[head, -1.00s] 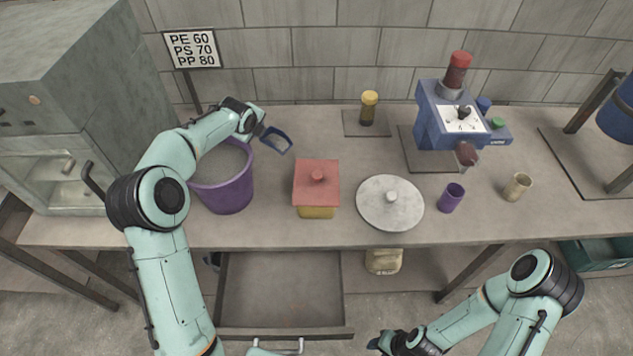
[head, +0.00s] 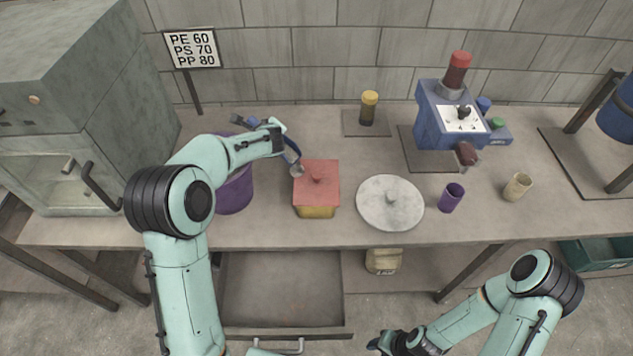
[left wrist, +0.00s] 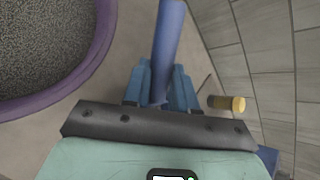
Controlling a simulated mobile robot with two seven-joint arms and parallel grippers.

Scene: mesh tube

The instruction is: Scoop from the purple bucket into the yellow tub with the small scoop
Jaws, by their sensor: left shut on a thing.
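The purple bucket (head: 236,192) stands at the left of the table, partly hidden by my left arm. In the left wrist view it holds dark grey granules (left wrist: 45,40). My left gripper (left wrist: 160,88) is shut on the blue handle of the small scoop (left wrist: 168,40). In the head view the scoop (head: 291,152) is between bucket and tub, its greyish end by the lid's left corner; contact and contents are unclear. My right gripper (head: 380,343) is low in front of the table, its jaws unclear.
A round pale lid (head: 390,203) lies right of the tub, then a purple cup (head: 451,198) and a tan cup (head: 517,187). A yellow-capped jar (head: 368,107) and a blue machine (head: 447,115) stand behind. An open drawer (head: 280,290) juts out below the table.

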